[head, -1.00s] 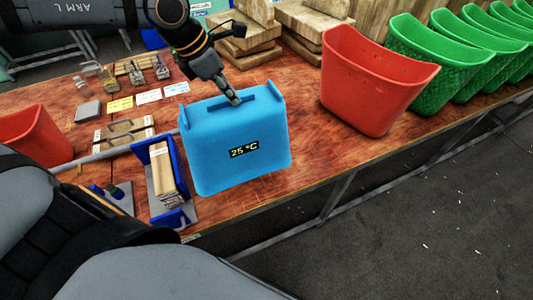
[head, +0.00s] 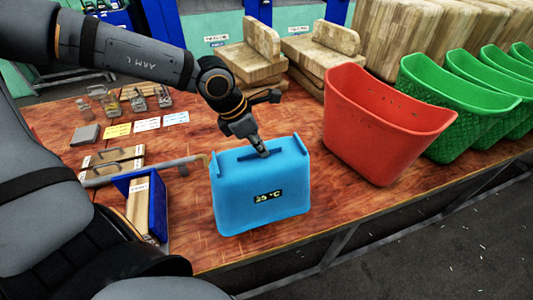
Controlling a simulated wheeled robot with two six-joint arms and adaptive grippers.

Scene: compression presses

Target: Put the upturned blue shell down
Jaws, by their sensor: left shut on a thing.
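The blue shell (head: 258,211) is a boxy blue piece with raised lips at both ends of its top and a slot between them. The shell is roughly upright over the front part of the wooden table (head: 340,202). I cannot tell whether its underside touches the table. My right gripper is not in view.
A red bin (head: 380,130) stands to the right, with green bins (head: 450,110) beyond it. Wooden blocks (head: 255,62) are behind. A blue-sided holder (head: 158,208) with wooden pieces is left of the shell. Bare table lies between shell and red bin.

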